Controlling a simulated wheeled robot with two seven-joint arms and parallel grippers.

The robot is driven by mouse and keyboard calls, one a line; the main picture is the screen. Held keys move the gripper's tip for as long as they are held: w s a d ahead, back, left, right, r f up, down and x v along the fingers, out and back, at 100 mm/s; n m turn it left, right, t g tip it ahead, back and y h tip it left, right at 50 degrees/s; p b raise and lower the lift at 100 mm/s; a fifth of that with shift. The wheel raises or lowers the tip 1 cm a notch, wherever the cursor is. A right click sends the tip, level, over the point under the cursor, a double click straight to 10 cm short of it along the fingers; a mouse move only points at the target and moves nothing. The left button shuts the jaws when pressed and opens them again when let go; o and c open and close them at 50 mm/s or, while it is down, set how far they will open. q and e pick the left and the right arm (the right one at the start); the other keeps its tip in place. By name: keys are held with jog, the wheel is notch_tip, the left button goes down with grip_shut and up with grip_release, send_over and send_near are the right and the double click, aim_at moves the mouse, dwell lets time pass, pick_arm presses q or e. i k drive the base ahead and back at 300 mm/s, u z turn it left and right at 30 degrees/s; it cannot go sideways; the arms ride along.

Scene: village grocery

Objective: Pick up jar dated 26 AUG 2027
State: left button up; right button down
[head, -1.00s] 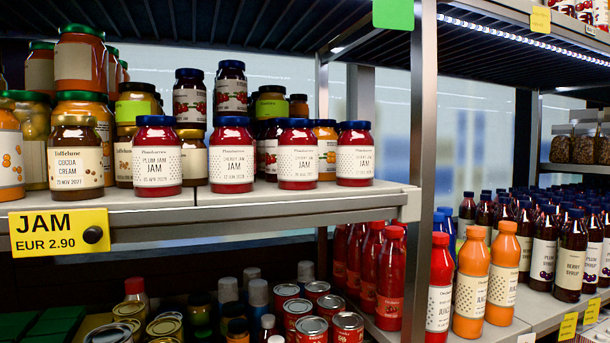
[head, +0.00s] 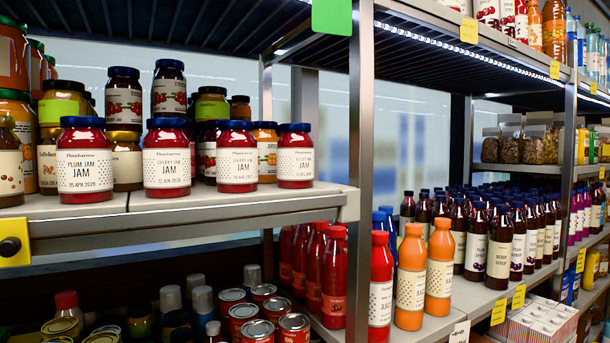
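Several red jam jars with dark blue lids stand upright along the front of the upper shelf (head: 190,213). The leftmost is a plum jam jar (head: 85,170) whose date seems to read 05 APR 2028. The third jar (head: 237,160) has a small date line that seems to include AUG; day and year are not clear. The rightmost jar (head: 295,160) has a date I cannot read. Neither of my grippers is in view.
A metal post (head: 361,130) stands right of the jars, and a shelf board hangs above them. Other jars crowd behind and left. Orange juice bottles (head: 411,285) and red bottles stand lower right; cans (head: 293,328) are below. A narrow bare shelf strip lies before the jars.

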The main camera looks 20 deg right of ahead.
aim_at(236, 147)
jog(key=z, duration=1.95)
jog(key=k, duration=1.05)
jog(key=u, duration=1.35)
jog(key=i, duration=0.5)
jog(key=z, duration=0.1)
